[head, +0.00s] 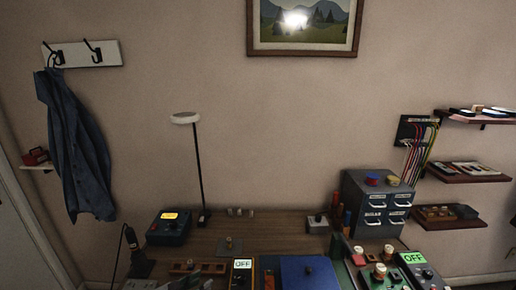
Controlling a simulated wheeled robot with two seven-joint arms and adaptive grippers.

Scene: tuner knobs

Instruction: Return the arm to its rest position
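A dark grey shape at the bottom edge of the head view, left of centre, looks like the tip of my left gripper (188,284). It is cut off by the frame, and I cannot tell whether it is open or shut or holds anything. My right gripper is not in view.
A grey drawer cabinet (374,208) stands at the back right of the bench. A thin lamp (198,165) rises at the back left. A soldering iron holder (139,262) is at the left edge. Shelves (466,172) hang on the right wall. The bench's middle back is mostly clear.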

